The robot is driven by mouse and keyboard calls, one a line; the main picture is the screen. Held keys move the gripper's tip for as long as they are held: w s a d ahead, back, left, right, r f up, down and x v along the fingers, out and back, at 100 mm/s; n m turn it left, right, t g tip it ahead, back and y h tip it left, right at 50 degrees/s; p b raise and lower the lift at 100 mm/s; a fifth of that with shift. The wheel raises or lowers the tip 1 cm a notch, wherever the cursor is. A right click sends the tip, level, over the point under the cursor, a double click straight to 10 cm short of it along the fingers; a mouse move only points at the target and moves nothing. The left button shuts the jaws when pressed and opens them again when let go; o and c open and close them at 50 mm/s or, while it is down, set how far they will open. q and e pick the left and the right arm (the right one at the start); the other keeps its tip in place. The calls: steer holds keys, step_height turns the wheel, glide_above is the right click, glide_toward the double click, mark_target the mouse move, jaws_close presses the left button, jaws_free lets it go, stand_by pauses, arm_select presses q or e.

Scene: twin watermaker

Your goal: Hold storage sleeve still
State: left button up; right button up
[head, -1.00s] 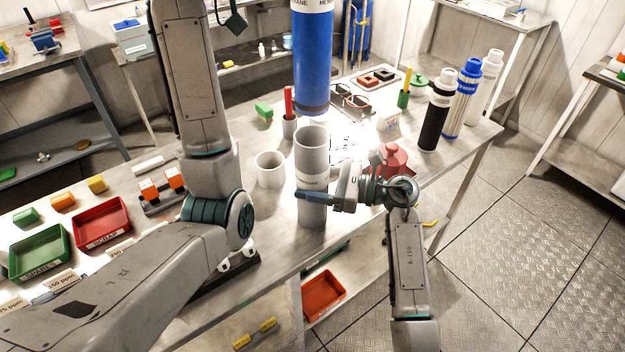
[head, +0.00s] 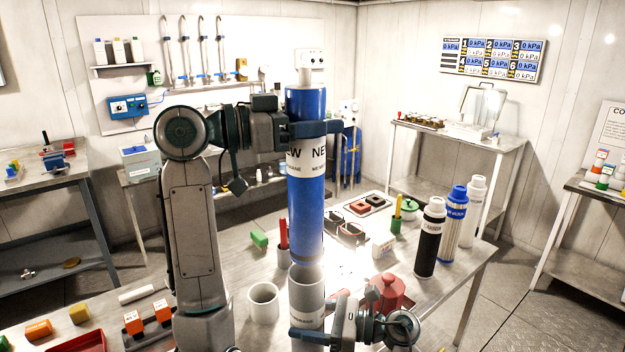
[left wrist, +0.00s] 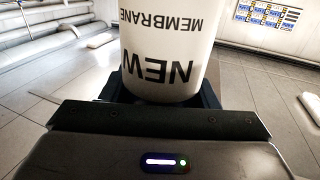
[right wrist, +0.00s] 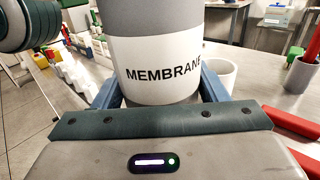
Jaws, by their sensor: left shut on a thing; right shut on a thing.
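The storage sleeve (head: 307,291) is a grey upright tube with a white label on the worktable. My right gripper (head: 308,336) is shut around it low down; in the right wrist view the sleeve's label (right wrist: 160,65) reads MEMBRANE between the fingers. A blue membrane cylinder (head: 306,215) with a white NEW MEMBRANE label stands upright directly above the sleeve, in line with it. Its lower end is at the sleeve's mouth; I cannot tell how far it is inside. My left gripper (head: 312,130) is shut around the cylinder's upper part, and the label shows in the left wrist view (left wrist: 165,50).
Black, blue and white bottles (head: 430,238) stand at the right of the table. A green block (head: 259,239) lies behind.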

mark_target(315, 218)
arm_select(q)
steer(key=shift+f, duration=8.45)
